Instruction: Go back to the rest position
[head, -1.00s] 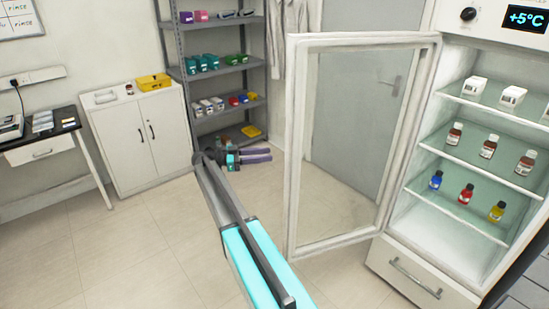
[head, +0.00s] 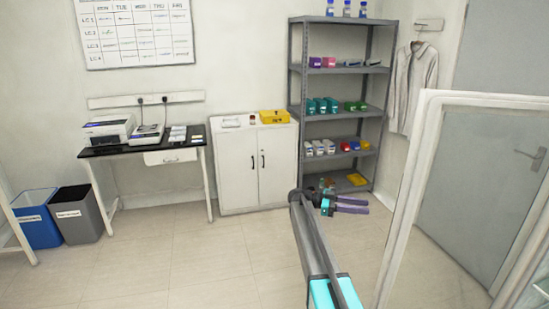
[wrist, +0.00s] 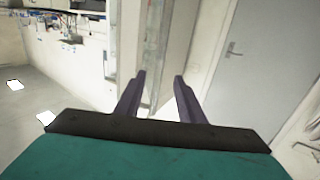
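My gripper (head: 352,204) is stretched out on my arm in the head view, low in front of the grey shelf unit. In the wrist view my gripper (wrist: 156,97) shows two dark fingers standing apart with nothing between them. It is open and empty. Beyond the fingers the wrist view shows a pale upright edge and a grey door (wrist: 238,62) with a handle.
The open glass door (head: 405,200) of the fridge stands to the right of my arm. A white cabinet (head: 238,180), the shelf unit (head: 297,110), a black-topped desk (head: 110,150) and two bins (head: 75,215) line the back. The floor (head: 190,265) at left is clear.

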